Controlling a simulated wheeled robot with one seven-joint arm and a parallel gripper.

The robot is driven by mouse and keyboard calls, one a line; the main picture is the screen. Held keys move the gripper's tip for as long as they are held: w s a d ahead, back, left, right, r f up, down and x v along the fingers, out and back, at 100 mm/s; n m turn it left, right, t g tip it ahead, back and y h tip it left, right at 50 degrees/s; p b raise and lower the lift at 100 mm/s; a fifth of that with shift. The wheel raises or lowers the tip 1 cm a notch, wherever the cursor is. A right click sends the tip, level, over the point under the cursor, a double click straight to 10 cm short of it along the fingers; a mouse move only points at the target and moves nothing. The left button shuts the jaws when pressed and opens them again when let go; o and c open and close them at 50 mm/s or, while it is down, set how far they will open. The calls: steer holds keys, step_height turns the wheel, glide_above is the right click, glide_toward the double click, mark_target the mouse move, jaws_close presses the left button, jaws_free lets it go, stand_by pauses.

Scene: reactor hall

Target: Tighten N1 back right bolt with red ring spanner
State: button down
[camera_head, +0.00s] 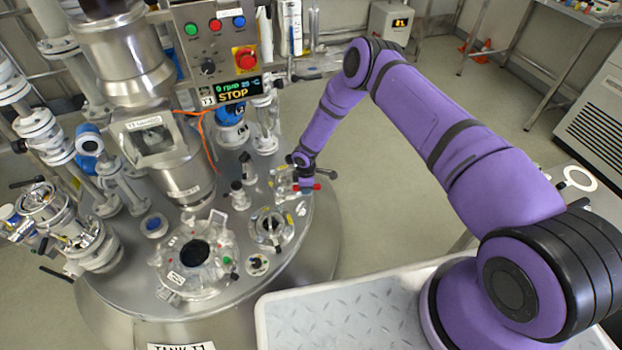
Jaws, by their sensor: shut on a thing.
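My gripper (305,179) is at the right rear edge of the tank lid, at the end of the purple arm. It is shut on the red ring spanner (317,187), of which only a small red part shows under the fingers. A clear flanged nozzle (283,183) stands just left of the gripper. Its label is too small to read, so I cannot tell if it is N1. The back right bolt is hidden behind the gripper and wrist. I cannot tell whether the spanner's ring is around a bolt.
The round steel tank lid (305,215) carries several fittings, including a large open port (195,255) and a smaller flange (271,228). A control panel (222,50) reading STOP rises behind. A white-edged tray (350,315) lies in front. The floor right of the tank is clear.

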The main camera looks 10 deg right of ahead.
step_height(320, 180, down, 5)
steer(key=s+a+m, duration=0.3)
steer(key=a+m, duration=0.1)
steer(key=m, duration=0.2)
steer(key=s+a+m, duration=0.3)
steer(key=a+m, duration=0.1)
steer(key=m, duration=0.2)
steer(key=s+a+m, duration=0.3)
steer(key=a+m, duration=0.1)
steer(key=m, duration=0.2)
steer(key=shift+s+a+r, duration=0.15)
steer(key=shift+a+r, duration=0.05)
steer(key=shift+a, duration=0.1)
steer(key=shift+d, duration=0.1)
steer(key=shift+d+n, duration=0.4)
steer(key=shift+d, duration=0.1)
step_height(320, 180, up, 5)
steer(key=shift+s+a+f, duration=0.1)
steer(key=shift+f, duration=0.1)
